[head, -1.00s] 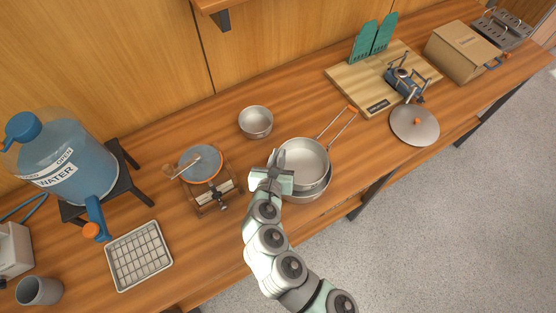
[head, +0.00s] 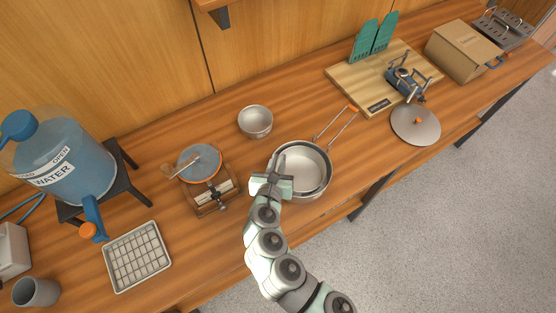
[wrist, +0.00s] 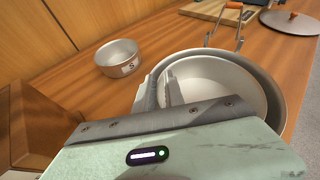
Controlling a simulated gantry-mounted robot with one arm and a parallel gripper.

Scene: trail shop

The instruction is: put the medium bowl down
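The medium bowl (head: 303,168) is a round metal bowl, seen from above at the middle of the counter. It sits inside the rim of a wider metal pan (head: 316,194); whether it touches the pan's floor is hidden. The bowl (wrist: 215,85) and the pan (wrist: 272,97) also show in the wrist view. My gripper (head: 277,168) is at the bowl's left rim, with one finger inside the wall and one outside. In the wrist view my gripper (wrist: 160,92) appears shut on that rim.
A small bowl marked S (head: 255,121) stands behind and left. The pan's wire handles (head: 338,123) point toward a cutting board (head: 348,80). A round lid (head: 416,125) lies on the right.

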